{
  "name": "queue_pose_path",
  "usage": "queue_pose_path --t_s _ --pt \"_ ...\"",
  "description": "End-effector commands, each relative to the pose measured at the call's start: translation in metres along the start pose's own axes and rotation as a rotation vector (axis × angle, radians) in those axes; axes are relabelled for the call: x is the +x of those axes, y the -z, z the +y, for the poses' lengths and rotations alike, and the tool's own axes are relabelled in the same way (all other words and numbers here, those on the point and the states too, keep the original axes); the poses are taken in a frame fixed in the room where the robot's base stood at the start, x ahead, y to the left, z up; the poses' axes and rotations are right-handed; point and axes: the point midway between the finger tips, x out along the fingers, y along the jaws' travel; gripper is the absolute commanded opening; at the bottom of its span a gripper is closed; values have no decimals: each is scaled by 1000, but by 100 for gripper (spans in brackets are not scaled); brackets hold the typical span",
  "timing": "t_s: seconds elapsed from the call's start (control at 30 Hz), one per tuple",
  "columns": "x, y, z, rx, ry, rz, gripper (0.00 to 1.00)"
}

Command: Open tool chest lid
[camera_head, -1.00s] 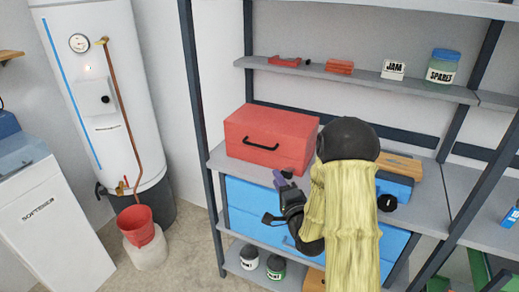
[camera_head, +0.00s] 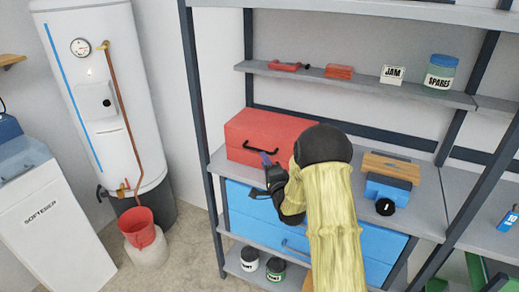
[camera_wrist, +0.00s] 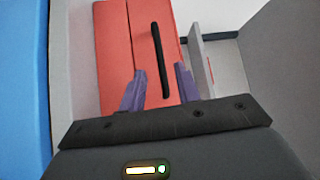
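The red tool chest (camera_head: 265,130) stands on the grey middle shelf, at its left end, with its lid down. A black handle sits on its front; in the wrist view the handle (camera_wrist: 160,60) lies upright across the red chest (camera_wrist: 115,50). My gripper (camera_head: 268,160) is in front of the chest, near its right part, and hides part of the handle. In the wrist view its two purple fingers (camera_wrist: 160,88) are apart, with the handle between them in the picture. I cannot tell whether the fingers touch the handle or chest.
Blue drawers (camera_head: 258,208) sit under the shelf. A narrow shelf above holds a spares jar (camera_head: 440,70) and small items. A dark rack post (camera_head: 203,110) stands left.

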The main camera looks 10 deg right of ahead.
Motion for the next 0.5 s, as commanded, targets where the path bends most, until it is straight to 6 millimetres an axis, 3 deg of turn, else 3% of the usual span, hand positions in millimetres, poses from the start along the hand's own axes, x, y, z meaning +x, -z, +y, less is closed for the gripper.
queue_pose_path --t_s 0.3,0.5 --pt "48 0 -1 -1 2 0 33" --pt "65 0 0 -1 0 0 33"
